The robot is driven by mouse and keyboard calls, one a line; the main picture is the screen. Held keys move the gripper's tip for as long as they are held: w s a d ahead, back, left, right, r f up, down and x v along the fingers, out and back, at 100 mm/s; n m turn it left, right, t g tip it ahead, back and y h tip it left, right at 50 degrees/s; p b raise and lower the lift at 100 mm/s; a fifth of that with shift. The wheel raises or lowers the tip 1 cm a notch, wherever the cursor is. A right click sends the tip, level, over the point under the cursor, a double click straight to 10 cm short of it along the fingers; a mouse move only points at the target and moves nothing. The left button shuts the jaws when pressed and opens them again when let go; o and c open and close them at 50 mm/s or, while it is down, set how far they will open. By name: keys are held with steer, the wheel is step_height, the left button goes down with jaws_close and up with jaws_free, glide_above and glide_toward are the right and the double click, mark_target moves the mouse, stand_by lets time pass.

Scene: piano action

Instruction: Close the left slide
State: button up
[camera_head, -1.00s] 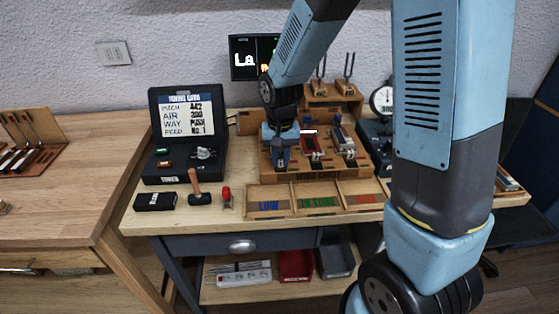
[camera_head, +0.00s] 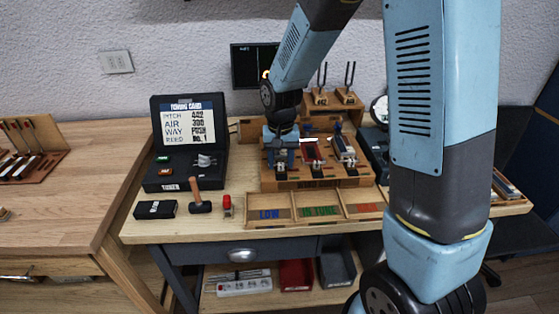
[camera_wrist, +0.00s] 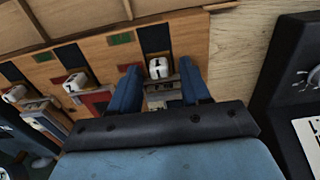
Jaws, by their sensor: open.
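The wooden slide block (camera_head: 262,186) stands on the bench with three slides side by side. The left slide is mostly hidden by my gripper in the head view. In the wrist view its white knob (camera_wrist: 159,68) shows between my fingers, with a grey metal part beside it. My gripper (camera_wrist: 160,85) is open, one dark blue finger on each side of the knob; I cannot tell whether they touch it. In the head view my gripper (camera_head: 281,160) points down over the left slide. The red middle slide (camera_head: 312,152) and the right slide (camera_head: 344,150) stand to its right.
A black tuner (camera_head: 187,178) stands left of the block, with a mallet (camera_head: 200,207) and a red-topped item (camera_head: 227,206) in front. A wooden sorting tray (camera_head: 299,220) lies before the block. Tuning forks (camera_head: 321,82) stand behind.

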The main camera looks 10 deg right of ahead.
mark_target(282, 163)
step_height(282, 163, up, 14)
steer(key=shift+f, duration=0.15)
stand_by(0.4)
steer(key=s+d+r+t, duration=0.2)
steer(key=s+d+r, duration=0.3)
steer(key=s+d, duration=0.3)
steer(key=s+d+r+t, duration=0.3)
steer(key=s+d+r, duration=0.3)
steer(key=s, duration=0.7)
steer(key=shift+d+t, duration=0.3)
steer(key=shift+d, duration=0.55)
stand_by(1.7)
